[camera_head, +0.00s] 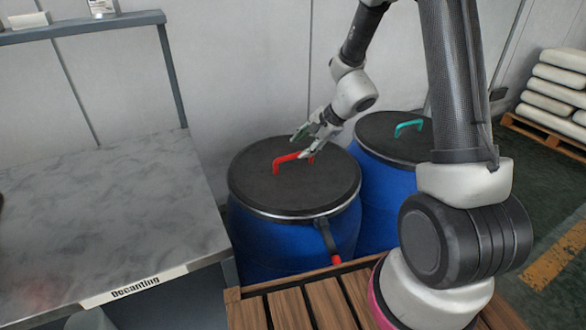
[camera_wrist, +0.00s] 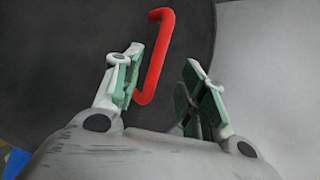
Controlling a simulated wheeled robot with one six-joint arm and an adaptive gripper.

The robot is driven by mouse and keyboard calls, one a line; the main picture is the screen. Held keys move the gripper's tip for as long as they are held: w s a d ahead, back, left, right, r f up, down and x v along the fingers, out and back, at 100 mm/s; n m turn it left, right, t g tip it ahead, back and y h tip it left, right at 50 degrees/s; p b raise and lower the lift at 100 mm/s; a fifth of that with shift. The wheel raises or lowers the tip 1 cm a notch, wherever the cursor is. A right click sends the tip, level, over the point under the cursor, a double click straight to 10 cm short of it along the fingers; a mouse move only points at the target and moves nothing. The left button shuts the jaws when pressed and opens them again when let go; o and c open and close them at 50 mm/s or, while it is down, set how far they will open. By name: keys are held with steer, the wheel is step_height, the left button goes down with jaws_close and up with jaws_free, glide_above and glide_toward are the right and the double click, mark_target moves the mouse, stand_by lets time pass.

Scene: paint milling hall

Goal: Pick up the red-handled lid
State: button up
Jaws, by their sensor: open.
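The black lid (camera_head: 260,195) with a red handle (camera_head: 290,159) sits on a blue drum at the centre of the head view. My gripper (camera_head: 299,144) is open and empty at the right end of the handle. In the wrist view the red handle (camera_wrist: 158,50) runs down beside the left finger of my gripper (camera_wrist: 163,88). Its lower end passes partly behind that finger and shows just inside it. The right finger is apart from the handle. I cannot tell the height gap between fingers and handle. The black lid (camera_wrist: 60,45) fills the left background.
A second blue drum (camera_head: 383,205) with a black lid and teal handle (camera_head: 408,127) stands close at the right. A marble-topped table (camera_head: 110,210) labelled Decanting is at the left. A wooden slatted surface (camera_head: 300,305) is in front. White sacks (camera_head: 555,88) lie on a pallet.

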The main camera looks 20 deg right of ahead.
mark_target(296, 154)
steer(key=x, duration=0.5)
steer(key=shift+f, duration=0.3)
jaws_close()
